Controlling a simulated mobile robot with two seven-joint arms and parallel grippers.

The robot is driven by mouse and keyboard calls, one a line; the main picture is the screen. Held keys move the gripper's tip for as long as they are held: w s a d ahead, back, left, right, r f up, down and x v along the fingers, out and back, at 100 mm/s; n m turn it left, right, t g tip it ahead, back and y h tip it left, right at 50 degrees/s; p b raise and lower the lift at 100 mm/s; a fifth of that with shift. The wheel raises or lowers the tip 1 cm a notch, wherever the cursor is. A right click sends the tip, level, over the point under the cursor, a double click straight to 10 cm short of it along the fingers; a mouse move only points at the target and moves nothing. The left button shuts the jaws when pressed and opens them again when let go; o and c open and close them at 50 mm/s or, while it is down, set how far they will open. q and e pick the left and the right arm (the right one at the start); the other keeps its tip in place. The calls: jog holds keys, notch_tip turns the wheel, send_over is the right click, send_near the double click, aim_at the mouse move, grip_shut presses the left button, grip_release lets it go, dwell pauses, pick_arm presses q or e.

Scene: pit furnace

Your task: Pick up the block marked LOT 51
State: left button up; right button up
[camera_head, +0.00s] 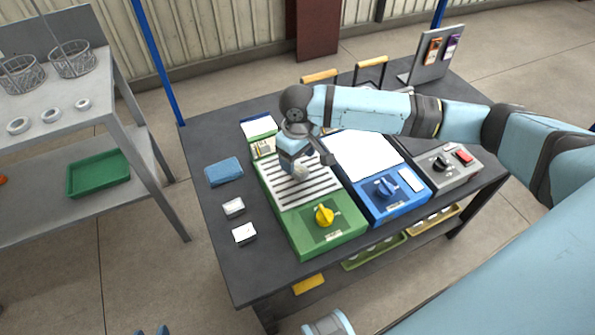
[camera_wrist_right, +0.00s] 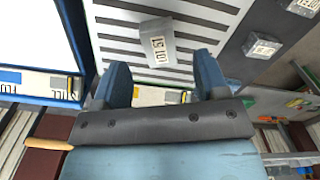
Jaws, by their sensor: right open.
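The block marked LOT 51 (camera_wrist_right: 160,48) is small and grey with a white label, which appears upside down in the right wrist view. It lies on the striped grate of the green unit (camera_head: 334,240). In the head view the block (camera_head: 300,173) is partly hidden by my right gripper (camera_head: 303,166). The right gripper is open over the grate. In the right wrist view its two blue fingers (camera_wrist_right: 163,80) stand apart, with the block just beyond their tips and nothing between them. Two blue tips at the head view's bottom edge look like my left gripper (camera_head: 151,331).
Two other labelled blocks (camera_head: 232,208) (camera_head: 244,234) lie on the dark table (camera_head: 215,255) left of the green unit, near a folded blue cloth (camera_head: 224,171). A blue unit (camera_head: 400,206) and a grey control box (camera_head: 455,173) stand to the right.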

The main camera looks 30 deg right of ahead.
aim_at(297, 168)
notch_tip(297, 168, down, 4)
jog(key=shift+f+b, duration=0.1)
jog(key=shift+b, duration=0.3)
jog(key=shift+c, duration=0.5)
grip_shut()
